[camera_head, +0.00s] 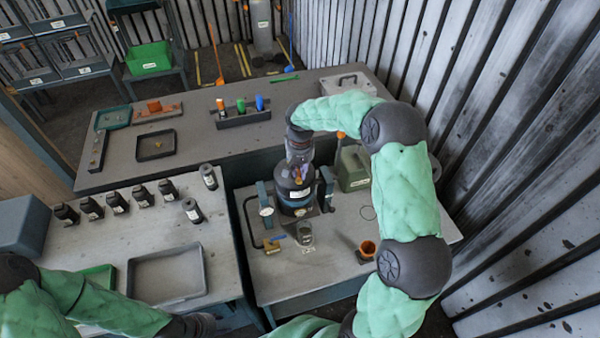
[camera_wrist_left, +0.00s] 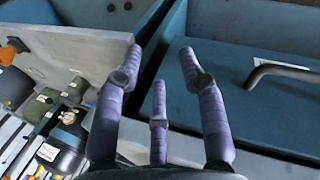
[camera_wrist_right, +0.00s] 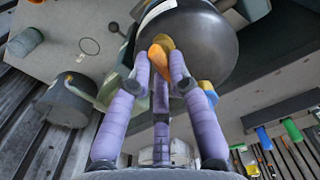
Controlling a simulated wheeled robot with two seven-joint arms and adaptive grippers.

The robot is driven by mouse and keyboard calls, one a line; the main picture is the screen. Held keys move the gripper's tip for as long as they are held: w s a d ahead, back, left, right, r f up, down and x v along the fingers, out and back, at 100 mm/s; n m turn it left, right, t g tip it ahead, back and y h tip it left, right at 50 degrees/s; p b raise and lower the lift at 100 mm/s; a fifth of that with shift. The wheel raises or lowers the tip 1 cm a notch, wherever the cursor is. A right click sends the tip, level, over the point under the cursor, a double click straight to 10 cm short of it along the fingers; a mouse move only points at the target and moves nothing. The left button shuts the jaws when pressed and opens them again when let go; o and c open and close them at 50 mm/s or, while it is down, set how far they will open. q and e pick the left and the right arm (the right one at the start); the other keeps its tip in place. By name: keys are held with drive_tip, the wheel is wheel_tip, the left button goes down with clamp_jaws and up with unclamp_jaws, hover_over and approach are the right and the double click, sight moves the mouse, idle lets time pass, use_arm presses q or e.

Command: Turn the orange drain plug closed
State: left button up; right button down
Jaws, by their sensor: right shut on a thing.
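The dark blower housing (camera_head: 292,188) stands upright on the right-hand bench. It also shows large at the top of the right wrist view (camera_wrist_right: 205,45). The orange drain plug (camera_wrist_right: 160,50) is on the housing's side, between the purple fingertips of my right gripper (camera_wrist_right: 162,68). My right gripper (camera_head: 299,160) is shut on this plug; the fingers hide part of it. In the left wrist view my left gripper (camera_wrist_left: 160,60) has its fingers spread and empty, above a gap beside blue bench panels, away from the housing.
Several black bottles (camera_head: 117,202) and a grey tray (camera_head: 167,274) stand on the left bench. The back bench carries a bottle rack (camera_head: 242,116).

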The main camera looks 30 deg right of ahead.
drive_tip(key=m+b, duration=0.1)
drive_tip(key=m, duration=0.2)
drive_tip(key=shift+m, duration=0.4)
drive_tip(key=m+b, duration=0.1)
drive_tip(key=m, duration=0.3)
drive_tip(key=shift+s+a+m+b, duration=0.1)
drive_tip(key=shift+a+m+b, duration=0.05)
drive_tip(key=shift+m+b, duration=0.2)
drive_tip(key=m+b, duration=0.1)
drive_tip(key=m, duration=0.3)
drive_tip(key=shift+a+m+b, duration=0.1)
drive_tip(key=shift+m+b, duration=0.25)
drive_tip(key=shift+m, duration=1.3)
drive_tip(key=c, duration=1.1)
unclamp_jaws()
drive_tip(key=shift+c, duration=0.2)
